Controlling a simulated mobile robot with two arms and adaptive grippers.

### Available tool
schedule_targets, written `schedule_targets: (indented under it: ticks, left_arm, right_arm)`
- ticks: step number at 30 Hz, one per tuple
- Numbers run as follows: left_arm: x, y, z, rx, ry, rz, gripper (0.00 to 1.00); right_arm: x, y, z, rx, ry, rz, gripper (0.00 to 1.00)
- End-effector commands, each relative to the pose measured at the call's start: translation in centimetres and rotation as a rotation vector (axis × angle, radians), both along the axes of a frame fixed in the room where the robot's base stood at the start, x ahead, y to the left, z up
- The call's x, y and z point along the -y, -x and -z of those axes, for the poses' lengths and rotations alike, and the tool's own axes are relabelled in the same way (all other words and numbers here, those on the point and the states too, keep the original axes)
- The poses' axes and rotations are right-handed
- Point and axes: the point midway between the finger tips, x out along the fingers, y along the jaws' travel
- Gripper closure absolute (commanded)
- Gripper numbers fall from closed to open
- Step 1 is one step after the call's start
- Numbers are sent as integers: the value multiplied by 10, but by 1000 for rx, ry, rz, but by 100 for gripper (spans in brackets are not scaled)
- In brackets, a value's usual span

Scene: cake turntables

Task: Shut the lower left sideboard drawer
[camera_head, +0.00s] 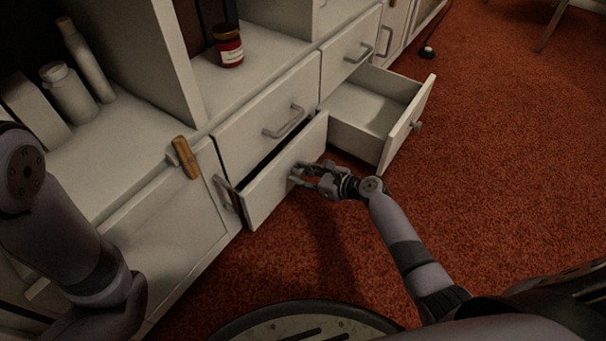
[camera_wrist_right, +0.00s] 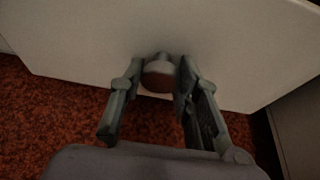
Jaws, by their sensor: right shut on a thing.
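The lower left sideboard drawer (camera_head: 272,187) is white and stands partly open, with a dark gap above its front. Its front panel (camera_wrist_right: 90,40) fills the top of the right wrist view. My right gripper (camera_head: 299,172) is at this front, shut on the round drawer knob (camera_wrist_right: 158,76), which sits between its fingers (camera_wrist_right: 157,85). The fingers hide most of the knob in the head view. My left arm comes in at the left, and its gripper is not visible.
The lower right drawer (camera_head: 398,137) is wide open and empty, close beside my right gripper. The drawers above look shut. Red carpet (camera_head: 490,190) is clear at right.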

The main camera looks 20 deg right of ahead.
Motion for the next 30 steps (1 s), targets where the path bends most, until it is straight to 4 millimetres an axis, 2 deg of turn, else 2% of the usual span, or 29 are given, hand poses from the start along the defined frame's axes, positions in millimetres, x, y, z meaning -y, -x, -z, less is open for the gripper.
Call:
schedule_targets:
  ticks: [5, 15, 23, 24, 30]
  left_arm:
    - [0, 0, 0, -1, 0, 0, 100]
    - [0, -1, -5, -2, 0, -1, 100]
    - [0, -1, -5, -2, 0, -1, 100]
    - [0, -1, -5, -2, 0, -1, 100]
    - [0, -1, -5, -2, 0, -1, 100]
  right_arm:
    - [0, -1, 0, 1, 1, 0, 100]
    - [-24, -31, 0, 0, 1, 2, 100]
    - [-25, -33, -1, 4, 1, 3, 100]
    - [-25, -34, -1, 4, 1, 3, 69]
    - [-25, -33, -1, 4, 1, 2, 56]
